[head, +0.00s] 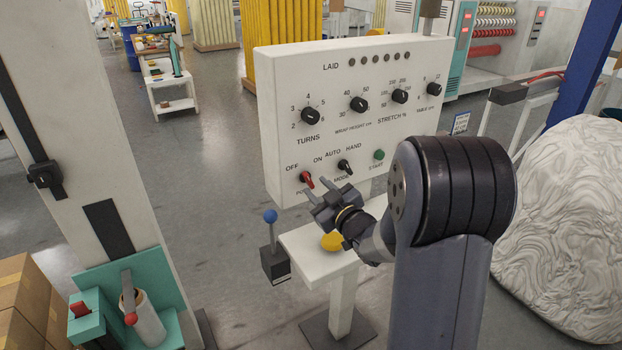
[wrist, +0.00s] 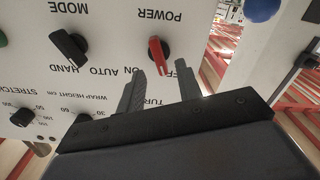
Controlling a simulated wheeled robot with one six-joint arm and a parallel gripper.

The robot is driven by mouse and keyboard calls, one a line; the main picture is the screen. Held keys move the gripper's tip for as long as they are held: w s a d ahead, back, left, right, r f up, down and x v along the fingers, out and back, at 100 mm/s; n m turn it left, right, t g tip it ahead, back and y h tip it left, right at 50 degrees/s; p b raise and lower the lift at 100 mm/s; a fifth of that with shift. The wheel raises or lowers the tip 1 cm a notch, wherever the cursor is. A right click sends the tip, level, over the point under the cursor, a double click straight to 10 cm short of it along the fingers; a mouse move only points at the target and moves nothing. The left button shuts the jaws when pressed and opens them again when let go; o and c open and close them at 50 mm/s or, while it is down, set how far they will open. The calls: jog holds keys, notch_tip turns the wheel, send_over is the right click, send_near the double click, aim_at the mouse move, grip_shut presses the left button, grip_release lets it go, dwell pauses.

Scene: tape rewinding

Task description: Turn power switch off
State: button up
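The power switch, a red knob (head: 307,180) on the white control panel (head: 275,110), sits at the panel's lower left below the OFF and ON labels. It also shows in the wrist view (wrist: 156,52), where the panel appears upside down. There its handle leans slightly toward the OFF side; I cannot tell its exact setting. My gripper (head: 316,188) is open and empty, just in front of the knob. In the wrist view the fingers (wrist: 161,78) appear on either side of the knob's tip, with visible gaps.
The black mode knob (head: 344,166) and green start button (head: 379,154) are to the right of the power switch. A blue-tipped lever (head: 270,216) and a white stand (head: 300,242) with a yellow object (head: 332,242) are below the panel.

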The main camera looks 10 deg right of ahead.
aim_at(309, 182)
jog(key=shift+p+x, duration=0.35)
jog(key=shift+x, duration=1.75)
jog(key=shift+c, duration=0.2)
jog(key=c, duration=0.6)
jog(key=shift+o, duration=0.2)
jog(key=shift+f+n+b, duration=0.25)
jog(key=shift+n+b, duration=0.05)
jog(key=shift+b, duration=0.7)
jog(key=n+b, duration=0.1)
jog(key=b, duration=0.2)
jog(key=shift+n, duration=0.4)
jog(key=n+b, duration=0.1)
jog(key=b, duration=0.2)
jog(key=shift+a+n, duration=0.1)
jog(key=shift+n, duration=0.2)
jog(key=shift+r+n, duration=0.15)
jog(key=shift+n, duration=0.15)
